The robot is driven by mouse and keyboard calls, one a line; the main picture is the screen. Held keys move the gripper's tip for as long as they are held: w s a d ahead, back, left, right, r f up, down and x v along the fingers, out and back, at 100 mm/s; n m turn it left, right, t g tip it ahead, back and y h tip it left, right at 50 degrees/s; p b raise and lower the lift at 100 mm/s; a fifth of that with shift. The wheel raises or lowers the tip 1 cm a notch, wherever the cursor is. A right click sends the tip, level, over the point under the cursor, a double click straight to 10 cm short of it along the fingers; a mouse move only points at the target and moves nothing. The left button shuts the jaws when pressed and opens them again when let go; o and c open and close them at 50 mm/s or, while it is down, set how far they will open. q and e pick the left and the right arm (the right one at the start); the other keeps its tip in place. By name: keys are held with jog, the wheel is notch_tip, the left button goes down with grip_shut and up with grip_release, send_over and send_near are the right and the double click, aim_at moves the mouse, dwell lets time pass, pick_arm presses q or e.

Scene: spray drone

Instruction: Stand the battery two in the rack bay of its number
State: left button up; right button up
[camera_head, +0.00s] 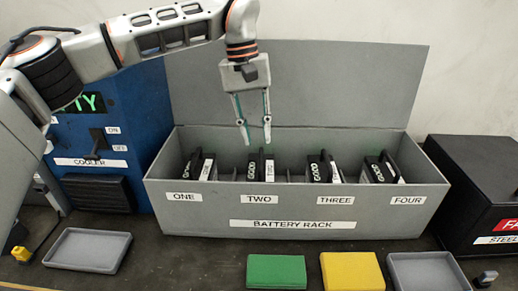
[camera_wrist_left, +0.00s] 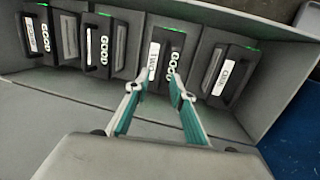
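Battery two (camera_head: 261,167) is a black block with a white label and a handle. It stands upright in bay TWO of the grey battery rack (camera_head: 200,216). In the left wrist view, battery two (camera_wrist_left: 165,62) shows its white label and the word GOOD just beyond the fingertips. My left gripper (camera_head: 256,141) is above bay TWO, fingers pointing down and apart, with nothing between them. In the left wrist view the gripper (camera_wrist_left: 154,83) is also open. It appears clear of the battery's top. My right gripper is not in view.
Batteries stand in bays ONE (camera_head: 199,167), THREE (camera_head: 323,168) and FOUR (camera_head: 382,168). The rack's raised lid (camera_head: 330,85) is behind. The blue cooler (camera_head: 140,125) is left, a black box (camera_head: 470,180) right. Grey trays (camera_head: 88,251), a green pad (camera_head: 276,271) and a yellow pad (camera_head: 352,271) lie in front.

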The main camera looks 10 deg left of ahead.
pick_arm(q)
jog(key=r, duration=0.4)
jog(key=shift+w+a, duration=0.15)
jog(key=shift+a, duration=0.2)
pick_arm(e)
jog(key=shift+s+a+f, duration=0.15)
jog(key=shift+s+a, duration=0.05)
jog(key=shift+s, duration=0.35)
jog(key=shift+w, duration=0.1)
